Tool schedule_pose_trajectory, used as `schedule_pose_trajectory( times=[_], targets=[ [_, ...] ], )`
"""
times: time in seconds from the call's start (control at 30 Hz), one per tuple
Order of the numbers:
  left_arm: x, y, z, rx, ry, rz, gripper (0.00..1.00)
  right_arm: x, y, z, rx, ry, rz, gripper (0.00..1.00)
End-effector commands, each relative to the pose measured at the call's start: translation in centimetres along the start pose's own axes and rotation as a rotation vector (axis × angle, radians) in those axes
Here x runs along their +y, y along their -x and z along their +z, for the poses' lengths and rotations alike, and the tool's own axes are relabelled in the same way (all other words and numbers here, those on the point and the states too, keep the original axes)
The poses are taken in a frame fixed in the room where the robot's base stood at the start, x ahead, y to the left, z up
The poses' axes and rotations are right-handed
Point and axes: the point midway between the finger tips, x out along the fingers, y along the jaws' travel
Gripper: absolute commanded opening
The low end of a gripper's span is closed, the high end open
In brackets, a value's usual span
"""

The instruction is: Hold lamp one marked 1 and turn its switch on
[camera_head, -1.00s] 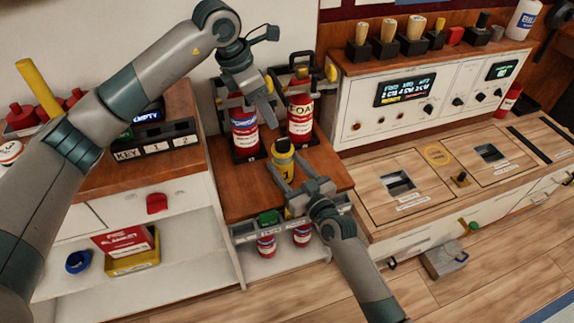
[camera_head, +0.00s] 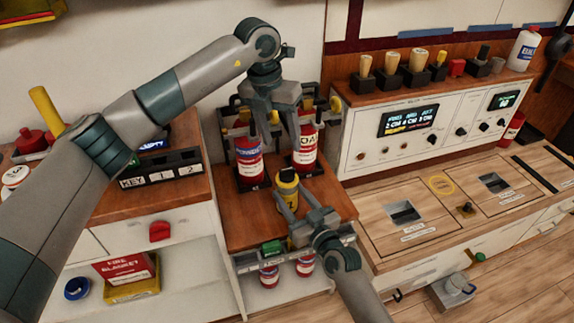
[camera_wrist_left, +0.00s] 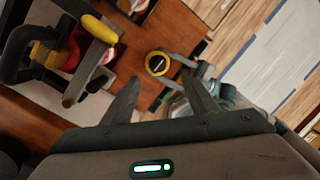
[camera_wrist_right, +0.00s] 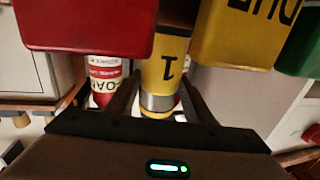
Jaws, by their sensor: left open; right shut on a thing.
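The lamp marked 1 (camera_head: 288,188) is yellow with a black top and stands upright over the wooden counter. The right wrist view shows its black 1 on the yellow body (camera_wrist_right: 166,72), above a silver band. My right gripper (camera_head: 291,210) is shut on the lamp's body from the front. My left gripper (camera_head: 278,128) is open and empty, pointing down above and slightly behind the lamp. The left wrist view shows the lamp's round top (camera_wrist_left: 157,63), a dark centre in a yellow ring, just beyond and between the open left fingers (camera_wrist_left: 160,98). The switch itself is too small to make out.
Two red-and-white extinguishers, one on the left (camera_head: 247,158) and one labelled foam (camera_head: 307,150), stand close behind the lamp. A key rack (camera_head: 160,170) is at the left. A control panel (camera_head: 430,118) is at the right. The counter beside the lamp (camera_head: 240,207) is clear.

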Motion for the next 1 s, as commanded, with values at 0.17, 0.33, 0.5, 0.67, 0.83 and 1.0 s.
schedule_pose_trajectory(
  times=[0.17, 0.33, 0.5, 0.67, 0.83, 1.0],
  targets=[
    [-0.6, 0.5, 0.8, 0.044, 0.280, 0.052, 0.53, 0.1, 0.0, 0.1, -0.001, 0.001, 0.001, 0.09],
    [-1.0, 1.1, 1.2, 0.069, 0.525, 0.106, 0.53, 0.1, 0.0, 0.1, -0.001, 0.001, 0.001, 0.09],
    [-1.2, 1.5, 1.5, 0.076, 0.690, 0.147, 0.53, 0.1, 0.0, 0.1, -0.001, 0.001, 0.001, 0.09],
    [-1.3, 1.6, 1.6, 0.078, 0.758, 0.164, 0.53, 0.1, 0.0, 0.1, -0.001, 0.001, 0.001, 0.09],
    [-1.3, 1.6, 1.6, 0.078, 0.769, 0.166, 0.53, 0.1, 0.0, 0.1, -0.001, 0.001, 0.001, 0.09],
    [-1.3, 1.6, 1.6, 0.078, 0.768, 0.166, 0.53, 0.1, 0.0, 0.1, -0.001, 0.001, 0.001, 0.09]
  ],
)
